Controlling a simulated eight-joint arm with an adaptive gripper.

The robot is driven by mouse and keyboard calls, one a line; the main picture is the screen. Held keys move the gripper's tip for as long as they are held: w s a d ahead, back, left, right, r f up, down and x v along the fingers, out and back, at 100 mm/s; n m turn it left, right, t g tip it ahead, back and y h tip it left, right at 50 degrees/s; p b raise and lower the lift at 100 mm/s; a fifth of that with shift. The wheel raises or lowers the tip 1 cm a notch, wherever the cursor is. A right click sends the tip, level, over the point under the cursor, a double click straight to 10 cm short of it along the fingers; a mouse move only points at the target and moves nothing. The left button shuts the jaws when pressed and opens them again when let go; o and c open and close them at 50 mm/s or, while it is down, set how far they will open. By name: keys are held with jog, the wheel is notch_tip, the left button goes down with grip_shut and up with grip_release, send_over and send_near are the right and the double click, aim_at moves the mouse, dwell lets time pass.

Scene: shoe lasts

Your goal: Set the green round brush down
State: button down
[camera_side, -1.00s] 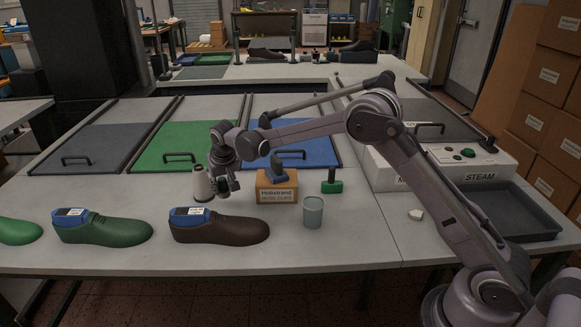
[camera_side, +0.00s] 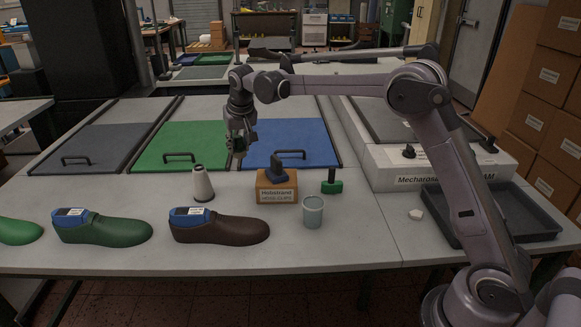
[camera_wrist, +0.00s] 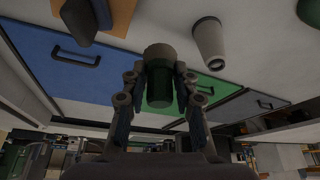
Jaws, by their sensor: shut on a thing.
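My gripper (camera_side: 238,147) is raised above the table, over the near edge between the green and blue panels. It is shut on the green round brush (camera_wrist: 160,92). In the wrist view the brush is a dark green cylinder with a brownish-grey end, held between the two fingers (camera_wrist: 160,88). In the side view only a small dark green part of the brush (camera_side: 239,145) shows between the fingers. The brush is clear of the table top.
A pale cone (camera_side: 203,184) stands below my gripper, left of a cardboard box (camera_side: 277,192). A grey cup (camera_side: 313,213) and a green-based tool (camera_side: 331,184) stand to the right. A brown shoe (camera_side: 225,230) and green shoe (camera_side: 105,231) lie in front. Table between cone and box is clear.

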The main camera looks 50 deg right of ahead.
jog(key=s+d+r+m, duration=0.2)
jog(key=s+d, duration=1.5)
jog(key=d, duration=0.3)
jog(key=s+d+f+m+h, duration=0.1)
jog(key=s+d+f, duration=0.15)
jog(key=s, duration=0.85)
jog(key=s+d+f+m+h, duration=0.15)
jog(key=s+d, duration=0.25)
jog(key=s, duration=0.6)
jog(key=shift+g+y, duration=0.4)
jog(key=shift+y, duration=0.05)
jog(key=w+a+f, duration=0.1)
jog(key=w+f, duration=0.2)
jog(key=w+a+f, duration=0.2)
jog(key=w+f, duration=0.2)
jog(key=w+a+f, duration=0.2)
jog(key=w+f, duration=0.1)
jog(key=f, duration=0.1)
jog(key=shift+w+a, duration=0.25)
jog(key=shift+f, duration=2)
jog(key=shift+f, duration=0.1)
